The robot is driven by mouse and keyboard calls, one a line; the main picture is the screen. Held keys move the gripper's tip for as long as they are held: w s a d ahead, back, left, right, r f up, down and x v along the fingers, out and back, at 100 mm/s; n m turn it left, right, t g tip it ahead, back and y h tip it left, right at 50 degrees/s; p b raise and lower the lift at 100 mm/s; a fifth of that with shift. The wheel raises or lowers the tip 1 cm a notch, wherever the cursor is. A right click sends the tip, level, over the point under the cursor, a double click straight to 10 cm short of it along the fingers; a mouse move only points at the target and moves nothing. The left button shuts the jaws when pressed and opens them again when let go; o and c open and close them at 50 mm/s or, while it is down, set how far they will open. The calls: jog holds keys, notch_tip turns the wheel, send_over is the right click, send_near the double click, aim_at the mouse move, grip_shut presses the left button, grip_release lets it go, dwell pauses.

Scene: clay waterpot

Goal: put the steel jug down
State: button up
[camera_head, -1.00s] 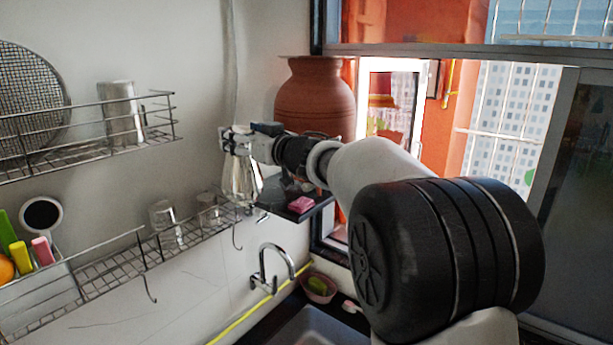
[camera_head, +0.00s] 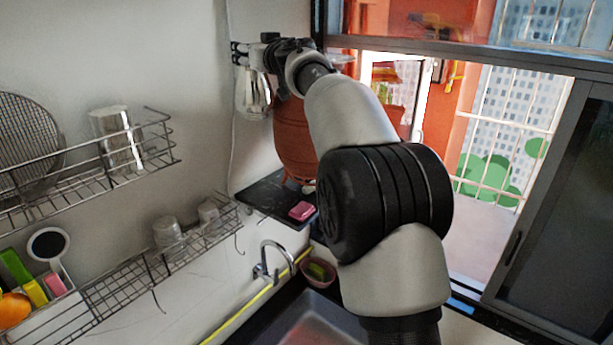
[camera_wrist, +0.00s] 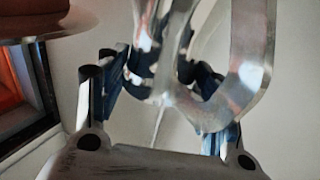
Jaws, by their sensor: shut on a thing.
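The steel jug (camera_head: 252,95) hangs upright in my gripper (camera_head: 246,52) in the head view, high beside the wall and left of the clay pot. It is clear of the dark corner shelf (camera_head: 262,194) below it. In the wrist view the jug's shiny handle and body (camera_wrist: 245,60) fill the upper middle. My gripper's fingers (camera_wrist: 160,95) are on both sides of the steel there. The exact contact is partly hidden by the jug. The brown clay pot (camera_head: 293,140) stands on the shelf, partly hidden by my arm; its edge shows in the wrist view (camera_wrist: 45,22).
A pink soap (camera_head: 302,210) lies at the shelf's front edge. The shelf's left part is bare. Wire racks (camera_head: 95,170) with a steel cup (camera_head: 117,138) and glasses (camera_head: 168,236) line the left wall. A tap (camera_head: 270,262) rises by the sink (camera_head: 318,325).

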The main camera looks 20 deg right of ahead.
jog(key=shift+w+d+f, duration=0.1)
jog(key=shift+w+f, duration=0.05)
jog(key=shift+f, duration=0.7)
jog(key=shift+w+d+f, duration=0.1)
jog(key=shift+f, duration=0.7)
notch_tip(320, 180, down, 23)
jog(key=b, duration=0.4)
jog(key=shift+b, duration=0.3)
jog(key=shift+f, duration=0.15)
jog(key=o, duration=1.4)
jog(key=shift+f, duration=0.1)
jog(key=shift+o, duration=0.2)
